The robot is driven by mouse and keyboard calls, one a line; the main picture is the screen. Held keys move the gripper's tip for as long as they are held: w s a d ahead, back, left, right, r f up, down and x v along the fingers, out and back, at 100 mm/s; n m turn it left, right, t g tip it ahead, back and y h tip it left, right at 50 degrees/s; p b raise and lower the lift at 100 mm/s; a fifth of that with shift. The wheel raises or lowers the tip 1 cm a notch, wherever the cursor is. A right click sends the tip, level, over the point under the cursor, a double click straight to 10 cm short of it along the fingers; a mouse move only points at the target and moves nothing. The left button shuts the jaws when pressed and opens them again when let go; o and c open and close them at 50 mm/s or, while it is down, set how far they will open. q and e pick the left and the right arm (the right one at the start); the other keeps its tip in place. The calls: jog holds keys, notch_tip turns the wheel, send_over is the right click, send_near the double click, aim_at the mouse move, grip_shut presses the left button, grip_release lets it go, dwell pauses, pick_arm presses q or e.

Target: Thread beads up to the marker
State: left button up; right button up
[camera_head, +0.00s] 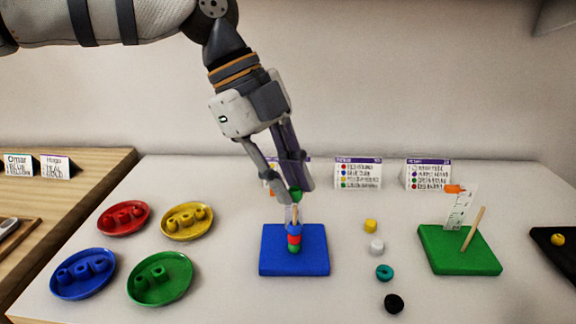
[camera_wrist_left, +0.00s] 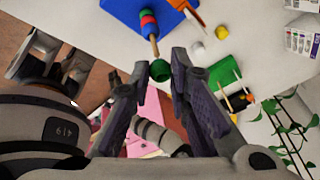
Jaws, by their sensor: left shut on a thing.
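My left gripper (camera_head: 294,192) is shut on a green bead (camera_head: 295,195) above the blue board (camera_head: 308,265). The bead also shows between the fingertips in the left wrist view (camera_wrist_left: 160,71). A thin wooden peg (camera_head: 295,213) rises from the board with a green bead at the bottom, a red bead (camera_head: 294,239) and a blue bead (camera_head: 294,228) on top. The held bead is just over the peg's tip and looks apart from it in the left wrist view. An orange marker (camera_head: 270,190) stands beside the peg, partly hidden by the fingers. My right gripper is out of view.
Red (camera_head: 123,232), yellow (camera_head: 165,236), blue (camera_head: 110,292) and green (camera_head: 183,290) dishes hold beads at left. Loose yellow, white, teal and black (camera_head: 393,303) beads lie right of the blue board. A green board (camera_head: 480,262) has a bare peg and marked scale. Cards (camera_head: 358,173) stand behind.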

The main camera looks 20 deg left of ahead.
pick_arm(q)
jog(key=shift+f, duration=1.05)
dwell(0.9)
jog(key=shift+f, duration=0.6)
jog(key=o, duration=0.8)
jog(key=shift+o, duration=0.2)
jog(key=v, duration=1.2)
